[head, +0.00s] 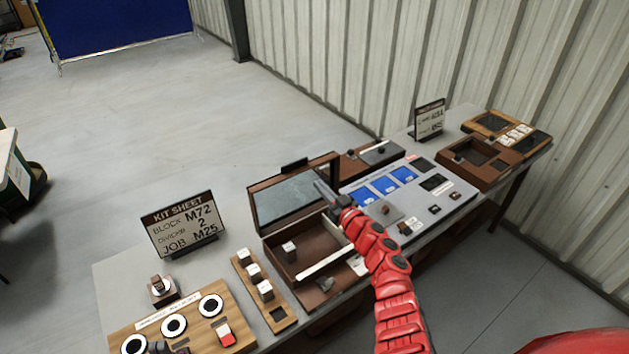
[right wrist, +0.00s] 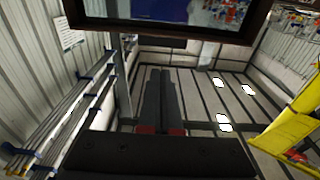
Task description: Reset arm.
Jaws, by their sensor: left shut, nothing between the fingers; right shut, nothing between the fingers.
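My right gripper (head: 320,188) is at the end of the red arm in the head view. It is shut and empty, above the bench in front of the raised lid of a brown case (head: 308,298). In the right wrist view its dark fingers (right wrist: 162,95) lie together with nothing between them.
A kit sheet sign (head: 182,222) stands at the back left of the bench. A narrow wooden rack (head: 279,319) holds several white-topped blocks. A grey panel with blue screens (head: 440,206) and a brown tray (head: 503,174) lie to the right.

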